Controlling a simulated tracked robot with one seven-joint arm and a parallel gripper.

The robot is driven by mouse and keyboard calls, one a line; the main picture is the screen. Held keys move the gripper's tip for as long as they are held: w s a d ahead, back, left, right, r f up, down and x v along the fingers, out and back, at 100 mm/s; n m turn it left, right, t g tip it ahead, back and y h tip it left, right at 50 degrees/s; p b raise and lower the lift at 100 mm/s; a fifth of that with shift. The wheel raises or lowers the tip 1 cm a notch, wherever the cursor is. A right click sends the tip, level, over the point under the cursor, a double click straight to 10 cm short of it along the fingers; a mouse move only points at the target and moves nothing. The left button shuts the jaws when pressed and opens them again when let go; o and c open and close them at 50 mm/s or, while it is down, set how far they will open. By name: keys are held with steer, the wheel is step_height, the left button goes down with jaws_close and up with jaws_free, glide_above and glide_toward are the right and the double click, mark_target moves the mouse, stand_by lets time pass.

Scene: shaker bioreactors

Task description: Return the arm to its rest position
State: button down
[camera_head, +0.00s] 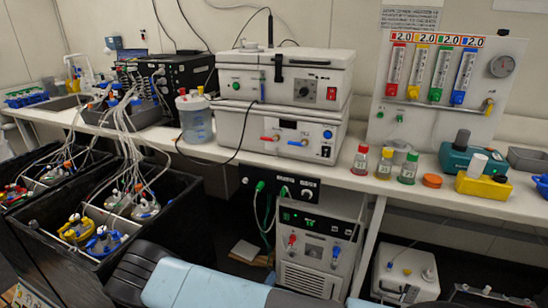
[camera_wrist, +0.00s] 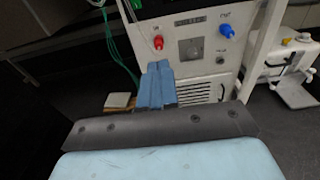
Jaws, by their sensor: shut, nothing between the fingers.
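My gripper (camera_wrist: 156,88) shows in the wrist view as two blue fingers side by side, shut and empty. It points toward the front of a white floor unit (camera_wrist: 195,50) with a red and a blue port, and its tips overlap the unit's lower left in the picture. I cannot tell the distance between them. In the head view, my light blue arm link (camera_head: 205,288) lies along the bottom edge, in front of the same unit (camera_head: 318,245). The gripper's fingers are not in the head view.
A long bench (camera_head: 340,178) carries stacked white boxes (camera_head: 270,100), capped bottles (camera_head: 385,163) and a yellow-and-teal device (camera_head: 470,160). Black shaker tubs (camera_head: 150,245) with tubed vessels stand at left. Green cables (camera_wrist: 112,45) hang beside the floor unit. A smaller white device (camera_head: 405,275) stands under the bench.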

steer(key=d+r+m+g+h, duration=0.1)
steer(key=d+r+m+g, duration=0.5)
steer(key=r, duration=0.6)
steer(key=d+r+m+g+h, duration=0.1)
steer(key=d+r+m+g, duration=0.3)
steer(key=r+m, duration=0.6)
steer(key=d+r+m+g+h, duration=0.1)
steer(key=d+r+m+g, duration=0.4)
steer(key=r, duration=1)
steer(key=s+d+r+m+t+y, duration=0.1)
steer(key=s+d+r+m+y, duration=0.2)
steer(key=s+r, duration=0.4)
steer(key=s+d+r+m+t+y, duration=0.2)
steer(key=s+d+r+m+y, duration=0.1)
steer(key=s+r, duration=0.5)
steer(key=s+d+r+m+t+y, duration=0.2)
steer(key=s+d+r+m+y, duration=0.1)
steer(key=s+r, duration=0.4)
step_height(320, 180, up, 2)
steer(key=shift+s+d+r+m, duration=0.1)
steer(key=shift+s+d+m, duration=0.15)
steer(key=shift+m, duration=0.55)
